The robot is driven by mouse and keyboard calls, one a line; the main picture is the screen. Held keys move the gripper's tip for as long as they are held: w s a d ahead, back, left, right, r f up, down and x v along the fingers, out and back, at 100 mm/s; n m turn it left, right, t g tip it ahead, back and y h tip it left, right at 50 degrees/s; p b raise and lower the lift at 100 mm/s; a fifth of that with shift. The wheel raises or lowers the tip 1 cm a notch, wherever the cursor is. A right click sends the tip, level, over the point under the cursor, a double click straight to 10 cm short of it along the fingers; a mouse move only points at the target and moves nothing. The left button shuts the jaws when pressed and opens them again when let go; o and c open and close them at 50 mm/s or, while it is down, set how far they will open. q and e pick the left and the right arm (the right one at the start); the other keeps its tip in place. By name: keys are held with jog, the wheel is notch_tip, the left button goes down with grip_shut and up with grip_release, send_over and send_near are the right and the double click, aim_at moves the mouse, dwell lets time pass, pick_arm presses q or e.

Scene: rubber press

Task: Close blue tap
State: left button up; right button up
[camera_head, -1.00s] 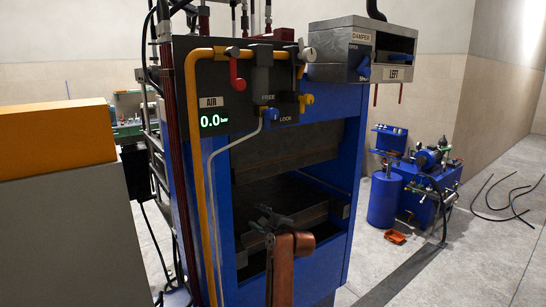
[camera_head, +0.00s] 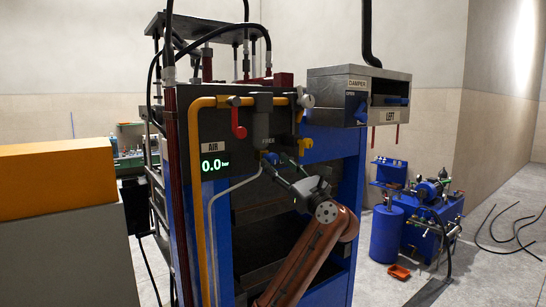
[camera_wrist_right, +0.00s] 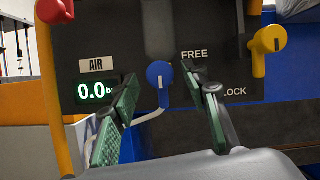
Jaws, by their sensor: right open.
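My right gripper (camera_wrist_right: 163,84) is open, with one green-padded finger on each side of the tap. No clear contact shows. In the head view the right gripper (camera_head: 277,167) reaches up to the tap and partly covers it. My left gripper is not in view.
A red-handled tap (camera_head: 238,122) and a yellow knob (camera_head: 304,145) are on the same panel. A yellow pipe (camera_head: 196,200) runs down the left. The display (camera_head: 214,164) reads 0.0. A damper box (camera_head: 340,88) with blue handles juts out at right.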

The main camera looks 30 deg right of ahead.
jog(key=shift+p+x, duration=0.3)
jog(key=shift+x, duration=0.95)
jog(key=shift+c, duration=0.7)
grip_shut()
